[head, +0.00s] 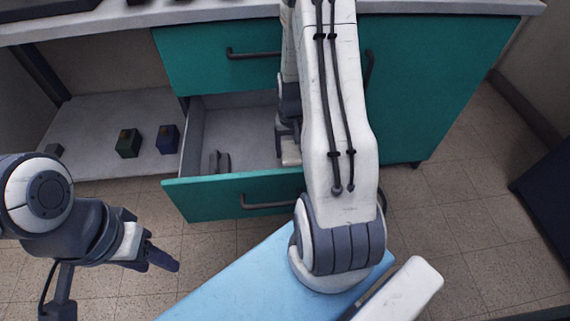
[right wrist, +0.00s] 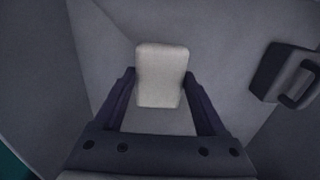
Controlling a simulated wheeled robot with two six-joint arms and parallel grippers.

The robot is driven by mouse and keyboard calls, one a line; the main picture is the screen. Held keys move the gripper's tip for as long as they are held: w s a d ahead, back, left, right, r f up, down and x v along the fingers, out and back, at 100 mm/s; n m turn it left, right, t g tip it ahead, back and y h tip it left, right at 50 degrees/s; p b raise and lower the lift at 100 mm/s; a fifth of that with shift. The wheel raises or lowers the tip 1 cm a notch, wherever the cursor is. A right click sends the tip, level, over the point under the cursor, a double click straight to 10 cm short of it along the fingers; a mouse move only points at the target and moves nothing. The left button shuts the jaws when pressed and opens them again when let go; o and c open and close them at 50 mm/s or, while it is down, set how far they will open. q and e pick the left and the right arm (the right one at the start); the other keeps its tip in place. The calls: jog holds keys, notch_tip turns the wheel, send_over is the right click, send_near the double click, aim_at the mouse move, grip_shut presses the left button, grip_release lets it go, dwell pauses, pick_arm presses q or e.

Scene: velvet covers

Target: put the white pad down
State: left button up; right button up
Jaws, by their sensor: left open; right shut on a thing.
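The white pad (right wrist: 161,76) is a small pale block with rounded corners. It sits between the fingers of my right gripper (right wrist: 161,102), which is shut on it. In the head view the right gripper (head: 289,146) is low inside the open teal drawer (head: 235,194), partly hidden by my arm, and the pad (head: 291,158) just shows below it. I cannot tell whether the pad touches the drawer floor. My left gripper (head: 160,258) is open and empty, in front of the drawer at the lower left.
A dark grey thing with a handle (right wrist: 285,75) lies in the drawer, to the pad's left in the head view (head: 219,162). A green block (head: 128,143) and a blue block (head: 167,139) stand on the low shelf. The drawer floor between is bare.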

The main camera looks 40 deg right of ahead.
notch_tip(320, 180, down, 6)
jog(key=shift+f+b, duration=0.1)
jog(key=shift+b, duration=1.15)
jog(key=o, duration=1.3)
jog(key=shift+c, duration=0.2)
